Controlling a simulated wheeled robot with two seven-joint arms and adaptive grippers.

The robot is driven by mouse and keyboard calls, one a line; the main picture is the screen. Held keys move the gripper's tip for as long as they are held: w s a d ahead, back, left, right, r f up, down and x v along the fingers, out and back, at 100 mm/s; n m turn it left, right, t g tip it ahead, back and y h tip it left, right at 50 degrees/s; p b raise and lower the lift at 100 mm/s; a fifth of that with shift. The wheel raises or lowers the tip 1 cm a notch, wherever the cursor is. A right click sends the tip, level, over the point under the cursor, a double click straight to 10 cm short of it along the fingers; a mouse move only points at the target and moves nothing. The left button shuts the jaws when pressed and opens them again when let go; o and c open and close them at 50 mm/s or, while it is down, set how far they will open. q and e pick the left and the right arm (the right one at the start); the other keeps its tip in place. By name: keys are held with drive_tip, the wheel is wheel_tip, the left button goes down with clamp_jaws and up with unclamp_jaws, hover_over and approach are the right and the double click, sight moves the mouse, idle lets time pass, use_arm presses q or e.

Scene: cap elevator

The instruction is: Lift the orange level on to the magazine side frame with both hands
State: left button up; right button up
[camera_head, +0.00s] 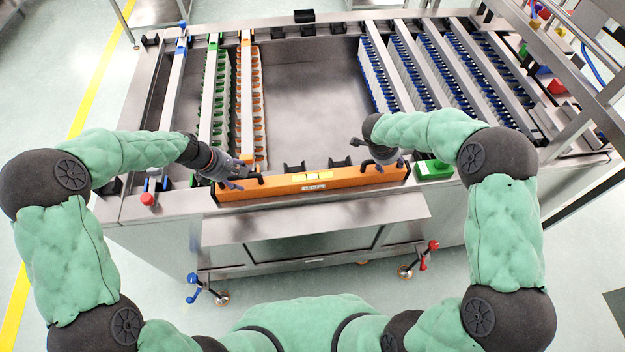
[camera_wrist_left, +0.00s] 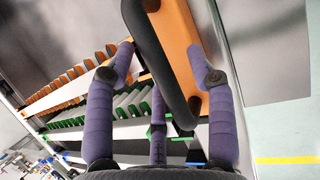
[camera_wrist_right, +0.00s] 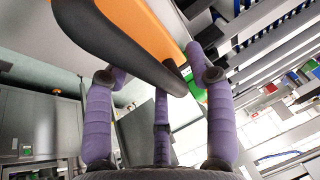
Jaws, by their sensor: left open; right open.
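The orange level (camera_head: 335,183) is a long bar with a yellow label and dark handles, lying along the front edge of the machine in the head view. My left gripper (camera_head: 240,180) is at its left end, open. In the left wrist view its fingers (camera_wrist_left: 165,60) straddle a black handle (camera_wrist_left: 160,60) on the orange level (camera_wrist_left: 182,30). My right gripper (camera_head: 372,163) is at its right end, open. In the right wrist view its fingers (camera_wrist_right: 155,62) straddle the other black handle (camera_wrist_right: 125,50) on the orange level (camera_wrist_right: 145,25).
The metal machine frame (camera_head: 125,165) holds green, orange and blue toothed racks. An empty grey bay (camera_head: 310,95) lies behind the level. A green block (camera_head: 433,168) sits right of the level. A metal shelf (camera_head: 310,220) juts out below the front edge.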

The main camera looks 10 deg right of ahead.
use_arm(q)
clamp_jaws()
use_arm(e)
clamp_jaws()
use_arm(q)
drive_tip(key=shift+w+r, duration=0.15)
use_arm(e)
drive_tip(key=shift+w+r, duration=0.15)
use_arm(q)
drive_tip(key=shift+r, duration=0.15)
use_arm(e)
drive_tip(key=shift+r, duration=0.15)
